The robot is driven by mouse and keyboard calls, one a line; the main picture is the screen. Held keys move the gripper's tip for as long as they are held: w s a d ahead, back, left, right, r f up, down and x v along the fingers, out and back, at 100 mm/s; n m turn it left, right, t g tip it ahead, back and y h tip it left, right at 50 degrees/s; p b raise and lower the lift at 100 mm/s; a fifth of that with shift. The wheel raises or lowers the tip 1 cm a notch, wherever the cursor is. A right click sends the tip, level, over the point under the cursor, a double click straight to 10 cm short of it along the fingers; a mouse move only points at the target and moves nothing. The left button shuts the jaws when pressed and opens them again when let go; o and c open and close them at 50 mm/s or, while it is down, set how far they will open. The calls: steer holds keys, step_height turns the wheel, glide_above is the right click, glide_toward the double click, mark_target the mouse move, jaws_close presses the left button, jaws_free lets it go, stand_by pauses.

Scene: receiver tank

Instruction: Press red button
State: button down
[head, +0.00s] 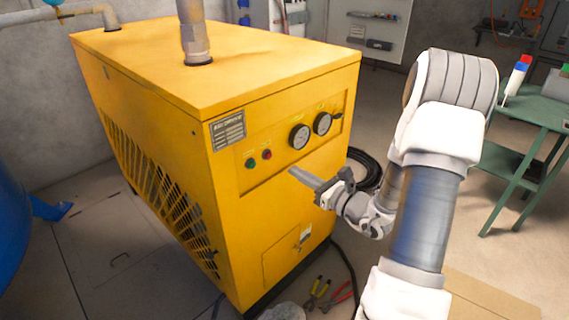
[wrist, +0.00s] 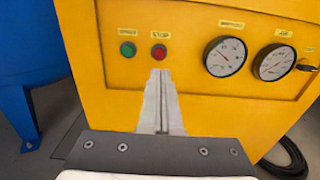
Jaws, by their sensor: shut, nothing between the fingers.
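The red button (head: 267,154) is a small round button on the front panel of the yellow machine (head: 225,185). In the wrist view the red button (wrist: 158,51) sits under a label reading STOP, just above my fingertips in the picture. A green button (head: 251,162) is to its left, and it also shows in the wrist view (wrist: 127,50). My gripper (head: 293,172) is shut and empty, its fingers pointing at the panel, below and right of the red button in the head view. In the wrist view my gripper (wrist: 160,72) appears apart from the button; the exact gap is unclear.
Two dial gauges (head: 311,130) are right of the buttons. A pipe (head: 195,35) rises from the machine's top. A blue tank (head: 12,235) stands at left, a green table (head: 525,125) at right. Pliers (head: 325,292) and a black hose (head: 368,168) lie on the floor.

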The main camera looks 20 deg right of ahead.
steer(key=v, duration=0.5)
steer(key=shift+s+d+p, duration=0.1)
steer(key=shift+s+p, duration=0.1)
steer(key=shift+p, duration=0.1)
